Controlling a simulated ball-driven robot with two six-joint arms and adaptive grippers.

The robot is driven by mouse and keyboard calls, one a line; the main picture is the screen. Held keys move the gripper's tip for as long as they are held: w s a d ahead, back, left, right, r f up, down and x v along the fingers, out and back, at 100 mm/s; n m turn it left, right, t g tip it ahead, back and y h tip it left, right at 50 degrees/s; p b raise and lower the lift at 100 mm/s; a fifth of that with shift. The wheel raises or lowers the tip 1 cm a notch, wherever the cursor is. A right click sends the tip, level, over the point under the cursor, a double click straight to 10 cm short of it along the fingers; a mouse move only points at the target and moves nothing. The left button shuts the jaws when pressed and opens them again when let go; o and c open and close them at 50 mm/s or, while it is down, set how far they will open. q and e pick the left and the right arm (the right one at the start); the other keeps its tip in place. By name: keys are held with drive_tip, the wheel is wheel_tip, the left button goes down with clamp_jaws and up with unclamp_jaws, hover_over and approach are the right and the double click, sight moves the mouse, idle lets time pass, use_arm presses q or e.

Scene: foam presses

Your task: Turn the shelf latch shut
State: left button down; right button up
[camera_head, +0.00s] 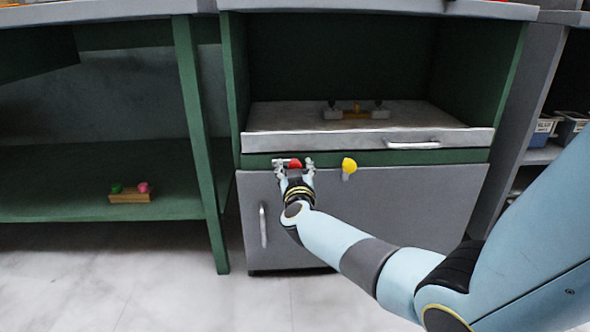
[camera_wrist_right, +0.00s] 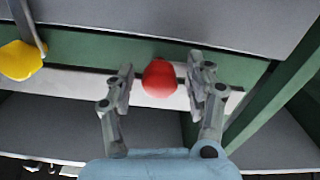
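A red knob (camera_head: 295,163) sits at the left of the green strip below the shelf board, by a pale bar. In the right wrist view the red knob (camera_wrist_right: 159,79) lies between the fingers of my right gripper (camera_wrist_right: 160,88), with a small gap on each side. In the head view my right gripper (camera_head: 295,166) is open around that knob. A yellow knob (camera_head: 349,165) on a short metal arm is to the right; it also shows in the right wrist view (camera_wrist_right: 20,60). I cannot tell which is the shelf latch. My left gripper is out of view.
The shelf board (camera_head: 275,117) has a handle (camera_head: 413,145) and carries a small fixture (camera_head: 356,111). A grey cabinet door (camera_head: 410,205) is below. A green side shelf (camera_head: 60,200) at left holds a wooden block (camera_head: 130,196) with green and pink knobs.

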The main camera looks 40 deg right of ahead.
clamp_jaws()
